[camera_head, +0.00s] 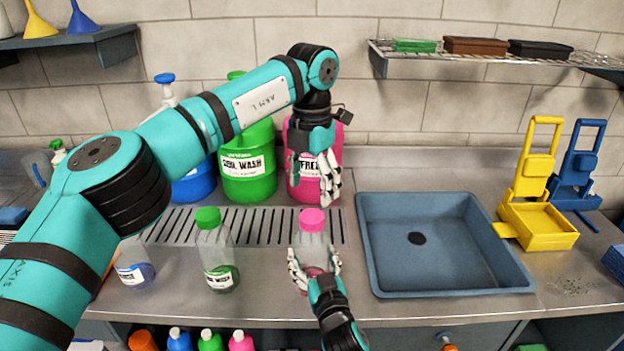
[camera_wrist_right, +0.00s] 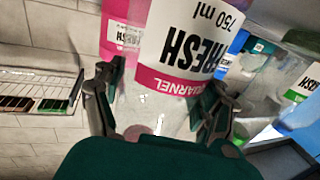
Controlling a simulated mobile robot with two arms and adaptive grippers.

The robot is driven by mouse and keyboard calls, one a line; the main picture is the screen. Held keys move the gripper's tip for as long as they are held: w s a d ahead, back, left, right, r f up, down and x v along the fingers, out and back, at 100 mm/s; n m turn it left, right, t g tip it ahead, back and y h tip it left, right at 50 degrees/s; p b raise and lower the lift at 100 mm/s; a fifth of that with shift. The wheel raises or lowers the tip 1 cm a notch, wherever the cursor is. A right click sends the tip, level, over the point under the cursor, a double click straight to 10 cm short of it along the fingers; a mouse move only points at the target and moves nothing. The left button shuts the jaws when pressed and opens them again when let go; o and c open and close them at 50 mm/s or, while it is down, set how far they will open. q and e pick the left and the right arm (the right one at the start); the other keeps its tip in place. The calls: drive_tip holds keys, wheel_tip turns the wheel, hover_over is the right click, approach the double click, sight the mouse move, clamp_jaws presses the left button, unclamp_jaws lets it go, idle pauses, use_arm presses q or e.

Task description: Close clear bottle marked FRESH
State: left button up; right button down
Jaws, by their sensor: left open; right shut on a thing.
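The clear bottle marked FRESH (camera_head: 312,240) stands upright on the counter with a pink cap (camera_head: 312,219) over its neck. I cannot tell whether the cap is tight. My right gripper (camera_head: 314,263) is shut around the bottle's lower body. The right wrist view shows its fingers on both sides of the bottle, whose FRESH label (camera_wrist_right: 185,45) appears upside down.
A clear bottle with a green cap (camera_head: 212,245) stands left of the held one, and another clear bottle (camera_head: 135,270) beyond it. A green jug (camera_head: 248,170) stands behind. A blue-grey sink (camera_head: 440,283) lies to the right, with a yellow wringer-like holder (camera_head: 540,225) beside it.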

sight(312, 216)
use_arm(q)
drive_tip(key=n, duration=0.3)
drive_tip(key=shift+r, duration=0.4)
drive_tip(key=shift+f, duration=0.1)
drive_tip(key=shift+f, duration=3.95)
drive_tip(key=c, duration=1.2)
drive_tip(key=o, duration=1.3)
drive_tip(key=shift+o, duration=0.2)
wheel_tip(312, 216, up, 12)
